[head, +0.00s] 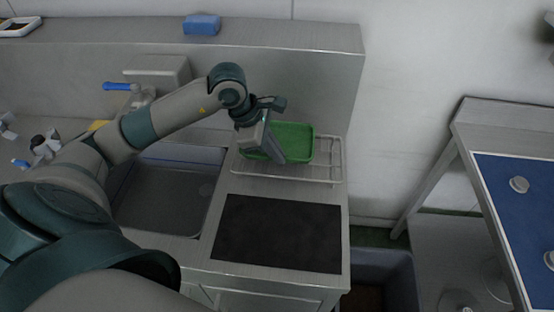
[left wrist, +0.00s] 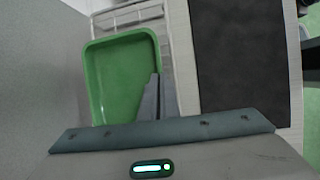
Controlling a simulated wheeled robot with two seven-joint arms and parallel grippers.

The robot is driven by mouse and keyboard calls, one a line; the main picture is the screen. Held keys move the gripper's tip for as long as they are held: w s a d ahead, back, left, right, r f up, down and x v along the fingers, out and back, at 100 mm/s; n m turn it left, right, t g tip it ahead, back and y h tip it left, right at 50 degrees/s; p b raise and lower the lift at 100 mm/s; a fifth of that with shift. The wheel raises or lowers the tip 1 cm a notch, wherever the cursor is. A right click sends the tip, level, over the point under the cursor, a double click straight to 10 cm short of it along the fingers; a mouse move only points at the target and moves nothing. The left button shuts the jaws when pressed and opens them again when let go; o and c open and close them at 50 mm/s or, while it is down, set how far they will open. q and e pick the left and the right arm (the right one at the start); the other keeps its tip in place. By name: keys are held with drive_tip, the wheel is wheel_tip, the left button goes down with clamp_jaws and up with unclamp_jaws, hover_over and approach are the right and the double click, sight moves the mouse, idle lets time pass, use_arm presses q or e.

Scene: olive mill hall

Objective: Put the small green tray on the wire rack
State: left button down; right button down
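The small green tray (head: 293,140) is at the wire rack (head: 325,181), over its left and middle part. It looks level; I cannot tell whether its underside touches the wires. My left gripper (head: 277,157) is at the tray's left side in the head view and hides that part of it. In the left wrist view the tray (left wrist: 117,72) is at left, with the rack (left wrist: 140,14) behind it. The left fingers (left wrist: 158,100) are close together at the tray's rim and look shut on it. My right gripper is not in view.
A black mat (head: 279,234) lies on the counter in front of the rack. A sink (head: 167,198) with a blue-handled tap (head: 118,86) is to the left. A blue block (head: 202,25) rests on the back ledge. A blue-topped table (head: 515,210) stands at right, across a gap.

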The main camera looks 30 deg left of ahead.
use_arm(q)
drive_tip(key=shift+f, duration=1.1)
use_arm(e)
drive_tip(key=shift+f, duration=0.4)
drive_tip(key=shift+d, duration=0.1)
use_arm(q)
drive_tip(key=shift+b, duration=0.3)
drive_tip(key=c, duration=2.5)
unclamp_jaws()
drive_tip(key=shift+f, duration=0.15)
drive_tip(key=o, duration=0.5)
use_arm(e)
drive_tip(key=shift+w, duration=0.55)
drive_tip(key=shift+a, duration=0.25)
